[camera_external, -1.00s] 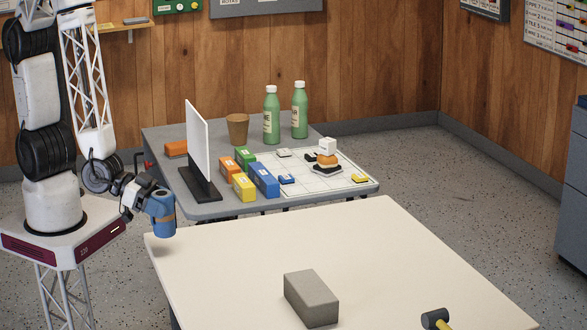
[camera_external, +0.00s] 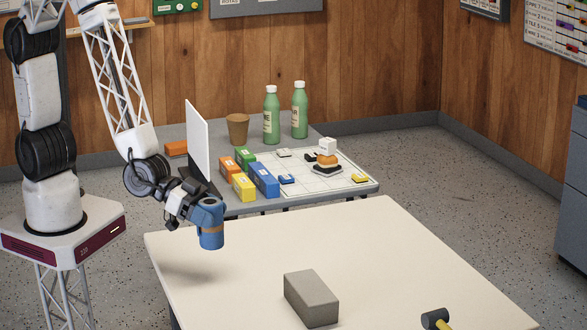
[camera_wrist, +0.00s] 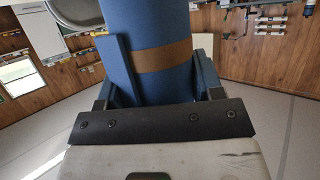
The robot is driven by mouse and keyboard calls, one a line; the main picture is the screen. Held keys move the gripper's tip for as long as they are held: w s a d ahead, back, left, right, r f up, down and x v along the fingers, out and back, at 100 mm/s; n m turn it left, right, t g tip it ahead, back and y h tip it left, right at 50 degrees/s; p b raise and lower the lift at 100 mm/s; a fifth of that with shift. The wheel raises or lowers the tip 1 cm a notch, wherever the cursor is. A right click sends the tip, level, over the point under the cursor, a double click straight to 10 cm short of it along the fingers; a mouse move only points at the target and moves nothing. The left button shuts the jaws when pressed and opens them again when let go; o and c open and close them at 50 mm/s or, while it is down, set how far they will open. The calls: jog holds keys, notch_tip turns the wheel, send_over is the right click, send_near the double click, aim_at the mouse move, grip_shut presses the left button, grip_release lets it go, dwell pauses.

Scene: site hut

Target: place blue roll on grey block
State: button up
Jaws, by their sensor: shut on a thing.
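The blue roll (camera_external: 211,225) is a short upright cylinder with a brown band, held above the left part of the cream table. My gripper (camera_external: 192,209) is shut on it from the left side. In the wrist view the blue roll (camera_wrist: 148,50) stands between the two fingers of my gripper (camera_wrist: 155,85). The grey block (camera_external: 311,298) lies on the cream table, to the right of the roll and nearer the camera. Its top is bare.
The cream table (camera_external: 390,245) is clear between roll and block. A hammer (camera_external: 436,320) lies at its near right edge. Behind, a grey table (camera_external: 215,208) holds a white panel (camera_external: 197,140), green bottles (camera_external: 271,115), a cup (camera_external: 237,129) and coloured boxes (camera_external: 264,180).

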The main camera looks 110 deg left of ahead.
jog(key=w+d+r+m+h, duration=0.1)
jog(key=w+d+r, duration=0.1)
jog(key=w, duration=0.8)
jog(key=shift+w+r, duration=0.25)
jog(key=shift+r, duration=0.45)
jog(key=w+d+f, duration=0.1)
jog(key=w+d, duration=0.1)
jog(key=w, duration=1.3)
jog(key=shift+w+d+f, duration=0.2)
jog(key=shift+w+f, duration=0.05)
jog(key=shift+w, duration=0.15)
jog(key=shift+f, duration=1.75)
jog(key=shift+f, duration=0.15)
